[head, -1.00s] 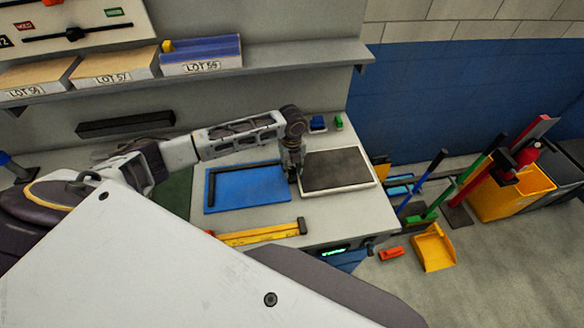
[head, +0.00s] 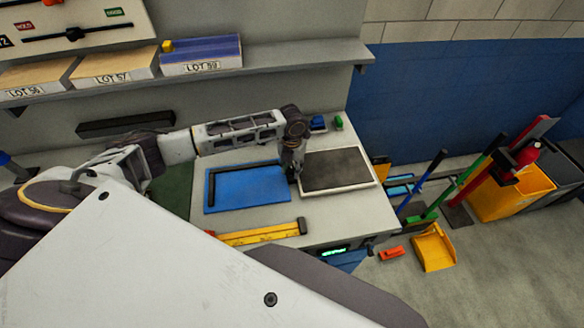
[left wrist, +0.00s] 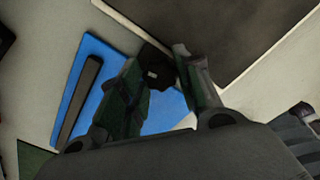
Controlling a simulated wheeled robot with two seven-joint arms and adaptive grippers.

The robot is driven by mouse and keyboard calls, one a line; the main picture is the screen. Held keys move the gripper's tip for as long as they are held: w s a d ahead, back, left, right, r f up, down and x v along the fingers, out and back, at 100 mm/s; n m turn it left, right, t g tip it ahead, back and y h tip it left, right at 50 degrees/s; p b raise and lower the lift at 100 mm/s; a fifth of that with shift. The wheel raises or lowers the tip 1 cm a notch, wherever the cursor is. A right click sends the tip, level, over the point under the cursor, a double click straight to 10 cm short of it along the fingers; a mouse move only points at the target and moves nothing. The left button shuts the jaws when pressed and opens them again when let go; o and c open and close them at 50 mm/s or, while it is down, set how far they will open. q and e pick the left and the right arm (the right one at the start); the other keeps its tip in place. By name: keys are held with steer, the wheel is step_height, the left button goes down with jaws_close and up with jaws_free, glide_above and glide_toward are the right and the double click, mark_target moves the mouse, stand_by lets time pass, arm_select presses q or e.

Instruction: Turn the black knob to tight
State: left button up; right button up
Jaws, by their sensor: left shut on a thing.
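The black knob (left wrist: 153,66) shows in the left wrist view as a dark, angular piece with a small light mark on it. It sits between the fingertips of my left gripper (left wrist: 160,75), which is shut on it. In the head view my left gripper (head: 293,175) points down at the bench, in the gap between the blue mat and the dark panel in a white frame. There the knob is mostly hidden by the fingers. I cannot read a tight mark near the knob in either view. My right gripper is in neither view.
The blue mat (head: 270,188) with a black L-shaped bar lies left of the gripper. The dark panel (head: 335,170) lies just right of it. A yellow bar (head: 250,237) lies at the bench's front. A shelf with lot boxes (head: 200,68) overhangs the back.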

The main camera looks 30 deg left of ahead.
mark_target(292, 170)
arm_select(q)
steer(key=shift+w+r+m, duration=0.1)
steer(key=shift+m, duration=0.6)
steer(key=o, duration=1)
steer(key=shift+o, duration=0.2)
step_height(292, 170, up, 12)
stand_by(0.8)
